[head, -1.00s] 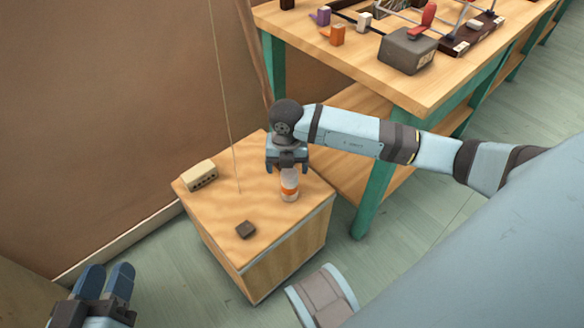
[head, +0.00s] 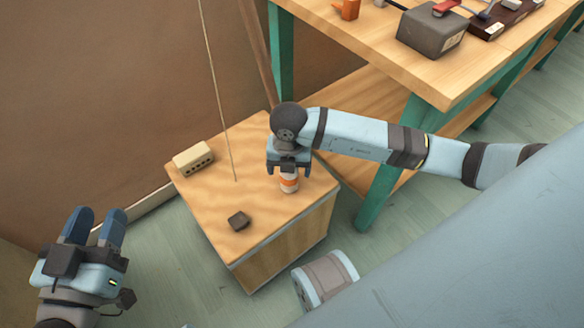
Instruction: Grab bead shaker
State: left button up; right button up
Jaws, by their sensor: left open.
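The bead shaker (head: 289,184), a small clear bottle with an orange band, stands upright on the wooden box near its right back edge. My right gripper (head: 288,171) points down right over it. Its fingers are apart, one on each side of the bottle's upper part, and this hides the shaker's top. I see a gap between the fingers and the bottle, so it does not look gripped. My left gripper (head: 93,227) is open and empty at the lower left, away from the box.
The wooden box (head: 245,195) also carries a beige block with holes (head: 193,158) and a small dark block (head: 238,221). A thin string (head: 216,85) hangs down to the box top. A green-legged workbench (head: 420,75) with a grey block (head: 432,32) stands behind at right.

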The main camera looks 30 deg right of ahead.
jog(key=c, duration=1)
jog(key=shift+c, duration=0.2)
jog(key=shift+r, duration=0.15)
